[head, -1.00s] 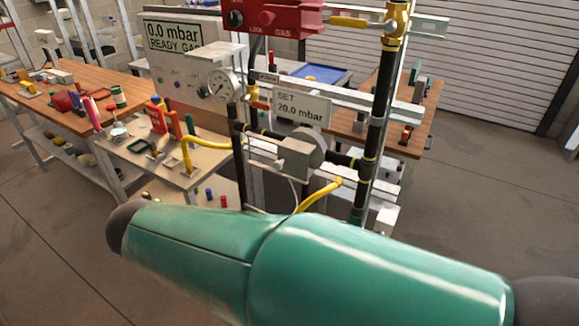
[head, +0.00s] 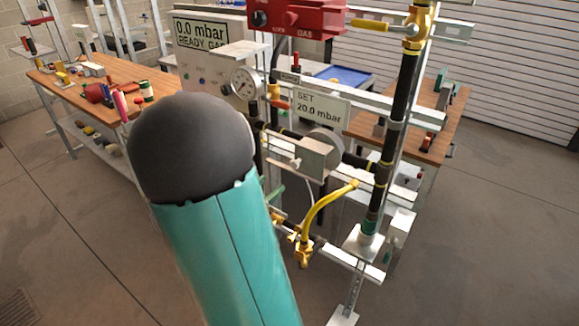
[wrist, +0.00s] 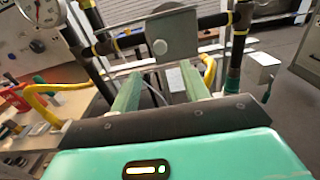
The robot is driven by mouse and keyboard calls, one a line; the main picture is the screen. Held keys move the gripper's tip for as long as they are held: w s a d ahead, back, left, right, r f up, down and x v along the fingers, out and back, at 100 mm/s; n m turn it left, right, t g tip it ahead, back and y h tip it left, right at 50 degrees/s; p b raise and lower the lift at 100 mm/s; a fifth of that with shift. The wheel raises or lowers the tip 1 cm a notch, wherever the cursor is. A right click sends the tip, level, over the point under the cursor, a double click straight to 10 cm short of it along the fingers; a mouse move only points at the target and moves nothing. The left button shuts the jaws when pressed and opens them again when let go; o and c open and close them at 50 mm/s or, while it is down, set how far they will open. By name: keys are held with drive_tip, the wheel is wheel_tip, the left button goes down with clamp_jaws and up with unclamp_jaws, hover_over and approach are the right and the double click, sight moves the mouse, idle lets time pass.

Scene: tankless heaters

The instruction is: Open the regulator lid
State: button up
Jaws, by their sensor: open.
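The regulator (head: 318,157) is a grey metal box with a round housing behind it, set in the black pipe run in the head view. A "SET 20.0 mbar" sign is just above it. In the wrist view, the regulator's flat silver plate (wrist: 172,38) with a small round knob is ahead, at the top centre; I cannot tell whether this plate is the lid. My gripper (wrist: 158,84) is open, its two green fingers apart and pointing toward the regulator, with nothing held between them. In the head view my arm hides the gripper.
A pressure gauge (head: 243,82) and red box (head: 295,17) are above. A vertical black pipe (head: 398,110) stands right. Floor at right is clear.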

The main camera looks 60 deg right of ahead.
sight(293, 164)
drive_tip(key=d, duration=0.3)
drive_tip(key=s+d, duration=0.1)
drive_tip(key=d, duration=0.7)
drive_tip(key=shift+s, duration=0.35)
clamp_jaws()
